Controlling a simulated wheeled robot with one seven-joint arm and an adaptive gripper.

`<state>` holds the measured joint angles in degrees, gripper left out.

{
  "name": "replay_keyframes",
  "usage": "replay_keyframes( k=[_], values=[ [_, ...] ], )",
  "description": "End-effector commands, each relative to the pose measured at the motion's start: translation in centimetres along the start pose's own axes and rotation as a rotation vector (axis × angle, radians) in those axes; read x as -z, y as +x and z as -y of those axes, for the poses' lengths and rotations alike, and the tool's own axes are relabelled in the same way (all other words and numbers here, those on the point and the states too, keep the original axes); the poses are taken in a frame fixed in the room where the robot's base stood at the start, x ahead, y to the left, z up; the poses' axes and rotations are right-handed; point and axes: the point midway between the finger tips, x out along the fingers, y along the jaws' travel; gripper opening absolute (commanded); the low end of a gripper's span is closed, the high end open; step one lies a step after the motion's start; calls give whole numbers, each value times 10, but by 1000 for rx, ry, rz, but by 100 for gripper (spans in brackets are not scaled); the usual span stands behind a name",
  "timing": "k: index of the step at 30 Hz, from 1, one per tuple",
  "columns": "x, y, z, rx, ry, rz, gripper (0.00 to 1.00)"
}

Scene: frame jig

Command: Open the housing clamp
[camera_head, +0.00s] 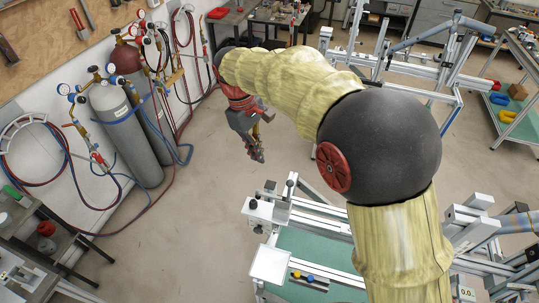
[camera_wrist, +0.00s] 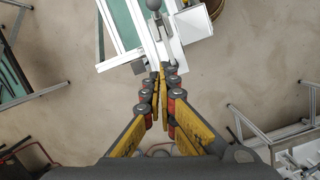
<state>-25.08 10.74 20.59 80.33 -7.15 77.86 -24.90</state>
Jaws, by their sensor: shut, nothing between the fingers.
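The frame jig (camera_head: 328,225) is a light metal frame with green panels in the lower middle of the head view. A clamp lever with a dark round knob (camera_head: 291,183) stands up at its far left corner, beside a white block (camera_head: 258,211). I take this for the housing clamp; whether it is open or shut I cannot tell. In the wrist view a lever with a grey ball knob (camera_wrist: 154,5) shows at the top edge, over the jig's end. My gripper (camera_head: 259,157) is shut and empty, above the floor and apart from the lever; in the wrist view its fingertips (camera_wrist: 161,70) meet.
Gas cylinders (camera_head: 126,135) with hoses stand along the left wall. A workbench (camera_head: 265,15) stands at the back, a shelf cart (camera_head: 522,90) at the right. A white plate (camera_head: 269,264) sticks out at the jig's near left. The floor left of the jig is clear.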

Motion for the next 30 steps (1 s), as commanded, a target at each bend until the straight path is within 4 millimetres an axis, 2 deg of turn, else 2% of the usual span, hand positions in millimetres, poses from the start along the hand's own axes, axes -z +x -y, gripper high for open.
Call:
replay_keyframes(
  k=[1, 2, 6, 19, 23, 30],
  values=[
    [0, -14, -4, -8, -31, -2, 0],
    [-3, -17, -4, -6, -53, 8, 0],
    [-12, -15, 0, 10, -112, 41, 0],
    [-13, -13, 0, 10, -119, 40, 0],
    [-14, 0, 0, 10, -119, 41, 0],
    [-16, 44, 1, 11, -119, 42, 0]
  ],
)
